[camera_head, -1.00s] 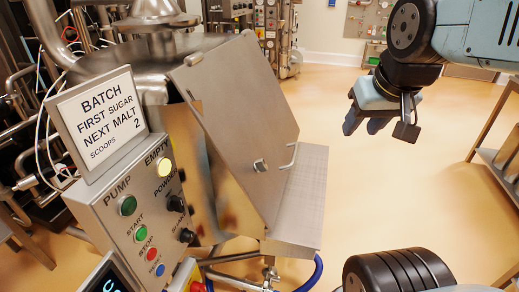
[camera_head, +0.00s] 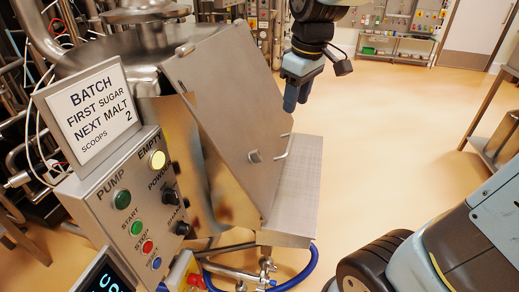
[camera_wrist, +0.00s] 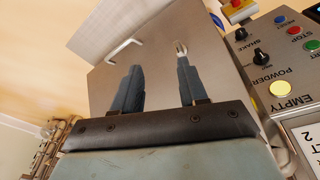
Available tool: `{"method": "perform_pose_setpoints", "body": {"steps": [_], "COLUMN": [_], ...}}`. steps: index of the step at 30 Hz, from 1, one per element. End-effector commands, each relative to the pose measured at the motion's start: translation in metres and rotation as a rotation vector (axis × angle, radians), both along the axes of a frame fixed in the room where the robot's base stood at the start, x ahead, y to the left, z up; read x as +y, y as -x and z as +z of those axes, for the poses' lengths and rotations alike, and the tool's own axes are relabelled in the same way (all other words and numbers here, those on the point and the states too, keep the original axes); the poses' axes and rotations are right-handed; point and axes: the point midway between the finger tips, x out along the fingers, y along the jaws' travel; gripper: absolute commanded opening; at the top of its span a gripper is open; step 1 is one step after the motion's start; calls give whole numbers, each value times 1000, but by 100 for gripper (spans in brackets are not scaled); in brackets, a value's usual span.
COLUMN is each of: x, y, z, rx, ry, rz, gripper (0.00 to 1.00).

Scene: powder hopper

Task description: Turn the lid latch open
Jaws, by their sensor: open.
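The steel hopper lid (camera_head: 222,112) is a flat, tilted plate, closed against the hopper's slanted front. The lid latch (camera_head: 254,156) is a small metal knob low on the lid; it also shows in the wrist view (camera_wrist: 181,48), close to the right fingertip. A bent bar handle (camera_head: 284,147) sits to its right at the lid's edge and appears left of the latch in the wrist view (camera_wrist: 125,49). My gripper (camera_head: 297,103) is open and empty, its fingers pointing down, above and right of the latch. I cannot tell the exact gap to the lid.
A control panel (camera_head: 113,222) with buttons and knobs stands left of the lid, under a batch sign (camera_head: 90,111). A steel shelf (camera_head: 297,190) juts out right of the lid. A blue hose (camera_head: 300,277) runs below. The floor to the right is mostly clear.

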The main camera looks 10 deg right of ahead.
Motion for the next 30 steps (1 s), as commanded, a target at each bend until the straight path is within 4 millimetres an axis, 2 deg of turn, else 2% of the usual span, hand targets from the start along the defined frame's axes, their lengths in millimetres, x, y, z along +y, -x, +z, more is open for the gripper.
{"method": "perform_pose_setpoints", "body": {"steps": [1,6,12,20,23,30], "x": [13,48,77,87,86,86], "y": [-10,-35,-52,-57,-56,-56], "z": [-7,-26,-43,-56,-68,-109], "rx": [25,91,140,157,159,159], "ry": [16,62,98,110,110,110], "rz": [64,261,415,467,466,465], "gripper": [43,43,43,43,43,43]}}
